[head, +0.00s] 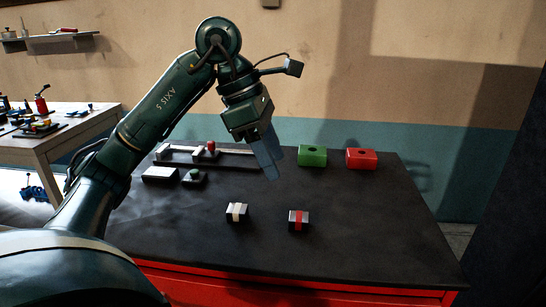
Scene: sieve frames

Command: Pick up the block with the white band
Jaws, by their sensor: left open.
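The dark block with the white band (236,212) lies on the black table top, left of the middle. A similar dark block with a red band (299,220) lies to its right, with a gap between them. My left gripper (269,157) hangs above the table, higher in the picture than both blocks and pointing down. It is open and empty, apart from the blocks. My right gripper is out of the frame.
Behind the blocks stand a green box (312,156) and a red box (361,159), each with a hole on top. A long tray (235,160) and small pieces lie at the back left. The table's (375,235) front right is clear.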

